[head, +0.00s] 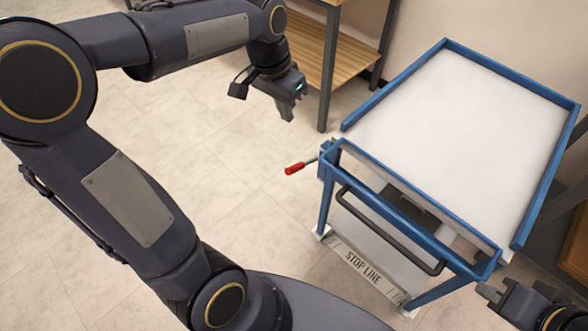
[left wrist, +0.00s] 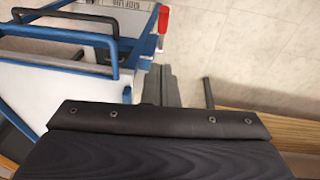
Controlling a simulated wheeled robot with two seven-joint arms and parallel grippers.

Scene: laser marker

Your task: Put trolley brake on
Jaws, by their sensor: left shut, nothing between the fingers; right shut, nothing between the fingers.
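The trolley (head: 350,126) has a blue frame, a white top and a dark push handle (head: 390,232). The brake lever with a red grip (head: 294,168) sticks out from its left side; the red grip also shows in the left wrist view (left wrist: 164,19). My left gripper (head: 288,114) is shut and empty, above and behind the lever, apart from it. In the left wrist view my left gripper's fingers (left wrist: 160,84) point toward the trolley side. My right gripper (head: 484,290) is shut and empty beside the trolley's front right corner; I cannot tell whether it touches.
A plate marked STOP LINE (head: 362,266) lies on the floor under the trolley's front. A wooden-shelf table (head: 345,58) stands behind my left gripper. Dark furniture (head: 575,240) stands at the right. The tiled floor (head: 240,190) left of the lever is clear.

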